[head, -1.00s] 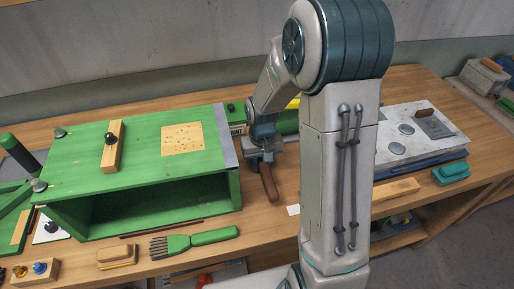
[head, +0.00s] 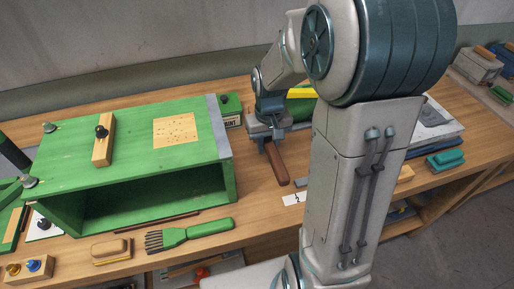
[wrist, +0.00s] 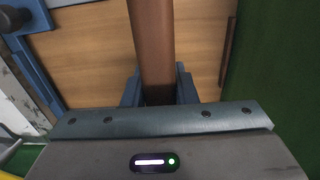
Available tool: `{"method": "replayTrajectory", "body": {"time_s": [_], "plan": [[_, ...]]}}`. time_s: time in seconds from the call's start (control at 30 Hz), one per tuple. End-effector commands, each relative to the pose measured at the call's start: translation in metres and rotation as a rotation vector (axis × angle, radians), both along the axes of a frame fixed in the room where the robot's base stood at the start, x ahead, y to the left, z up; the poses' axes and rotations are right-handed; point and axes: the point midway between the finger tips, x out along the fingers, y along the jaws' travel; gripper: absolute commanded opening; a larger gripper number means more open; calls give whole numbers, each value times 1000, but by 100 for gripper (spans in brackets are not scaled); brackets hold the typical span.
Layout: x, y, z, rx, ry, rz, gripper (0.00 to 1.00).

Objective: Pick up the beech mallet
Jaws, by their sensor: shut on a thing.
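My gripper (head: 268,138) is beyond the green box's right end, partly seen past my arm. It is shut on the brown wooden handle of the beech mallet (head: 277,163). In the wrist view, the handle (wrist: 152,45) runs straight out between the blue fingers (wrist: 158,92). The mallet's head cannot be made out in either view. In the head view the handle slants down toward the front of the bench. I cannot tell for certain how far it is above the wood.
The green open-fronted box (head: 140,125) stands close left of my gripper. A green-handled brush (head: 195,232) lies in front of it. A white card (head: 293,199) lies near the handle's end. A green and yellow thing (head: 301,92) is behind my gripper. A teal block (head: 446,160) is at right.

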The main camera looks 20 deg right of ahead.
Motion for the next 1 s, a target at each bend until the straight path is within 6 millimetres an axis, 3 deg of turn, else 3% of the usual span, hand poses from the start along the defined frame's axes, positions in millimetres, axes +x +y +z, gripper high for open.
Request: {"method": "replayTrajectory", "body": {"time_s": [0.5, 1.0], "plan": [[-48, -47, 41, -1, -4, -1, 0], [-57, -56, 49, 0, -2, 1, 0]]}}
